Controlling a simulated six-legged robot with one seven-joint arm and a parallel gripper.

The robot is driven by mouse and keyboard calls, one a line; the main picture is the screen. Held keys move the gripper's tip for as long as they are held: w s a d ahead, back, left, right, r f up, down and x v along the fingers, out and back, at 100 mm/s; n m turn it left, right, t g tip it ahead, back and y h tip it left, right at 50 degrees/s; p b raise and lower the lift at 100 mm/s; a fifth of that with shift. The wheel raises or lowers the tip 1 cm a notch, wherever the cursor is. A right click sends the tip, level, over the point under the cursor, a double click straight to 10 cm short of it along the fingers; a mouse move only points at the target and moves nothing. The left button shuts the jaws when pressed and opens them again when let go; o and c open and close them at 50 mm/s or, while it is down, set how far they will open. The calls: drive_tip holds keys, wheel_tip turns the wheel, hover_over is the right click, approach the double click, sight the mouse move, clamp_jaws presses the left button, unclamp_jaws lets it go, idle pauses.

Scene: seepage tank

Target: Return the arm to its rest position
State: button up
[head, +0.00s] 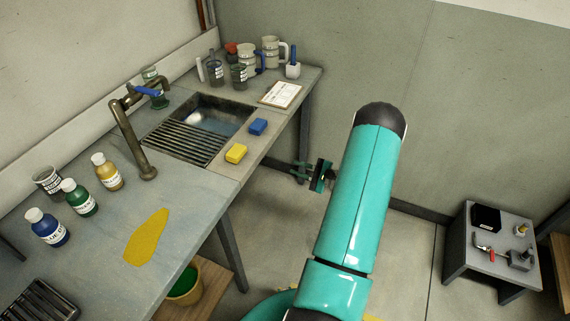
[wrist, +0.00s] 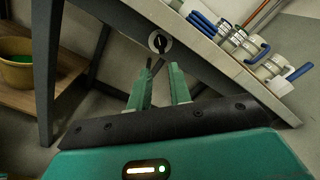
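My arm reaches forward over the floor in the head view, to the right of the workbench (head: 215,190). My gripper (head: 299,172) is small in that view, partly hidden behind my arm, beyond the bench's right edge. In the wrist view my gripper (wrist: 163,82) shows two teal fingers standing apart with nothing between them. It is open and empty. Beyond the fingers are the bench's underside and a round dark fitting (wrist: 159,42) on its edge. Nothing is seen touching the fingers.
A bucket (head: 187,287) stands beneath. A small table (head: 490,258) with tools stands at right. Floor between is clear.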

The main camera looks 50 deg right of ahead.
drive_tip(key=shift+s+d, duration=0.25)
drive_tip(key=shift+s, duration=0.45)
drive_tip(key=w+a+r+n+g+y, duration=0.2)
drive_tip(key=a+r+n+g, duration=0.4)
drive_tip(key=a+r, duration=0.55)
drive_tip(key=w+a+r+n+g+y, duration=0.2)
drive_tip(key=a+r+n+g, duration=0.5)
drive_tip(key=a, duration=0.8)
drive_tip(key=s+a+r+n+t+h, duration=0.1)
drive_tip(key=s+a+r+n+h, duration=0.8)
drive_tip(key=s+a+r, duration=0.4)
drive_tip(key=shift+s+a+r+n+t+h, duration=0.3)
drive_tip(key=shift+s+a+r+n+h, duration=0.15)
drive_tip(key=shift+s+a, duration=0.4)
